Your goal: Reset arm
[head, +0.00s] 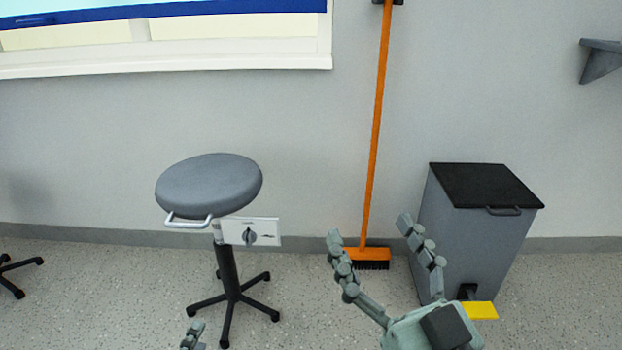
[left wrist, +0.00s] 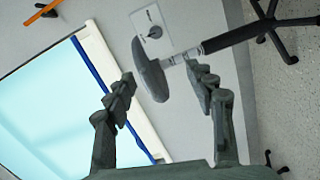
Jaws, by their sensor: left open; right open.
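A rotary switch, a white plate (head: 267,231) with a dark round knob (head: 249,237), sits just below the stool seat at its right. I cannot tell what it is fixed to. The plate also shows at the top of the left wrist view (left wrist: 142,20). My right gripper (head: 369,230) is open and empty, pointing up, to the right of the switch and apart from it. My left gripper shows only as a fingertip (head: 192,335) at the bottom edge of the head view. In the left wrist view my left gripper (left wrist: 162,76) is open, its fingers apart with the stool beyond them.
A grey stool (head: 210,183) with a metal handle and black base stands at the left. An orange broom (head: 375,130) leans on the wall. A grey pedal bin (head: 475,245) stands at the right, near my right gripper. A window (head: 160,35) is above. Open floor shows at the left.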

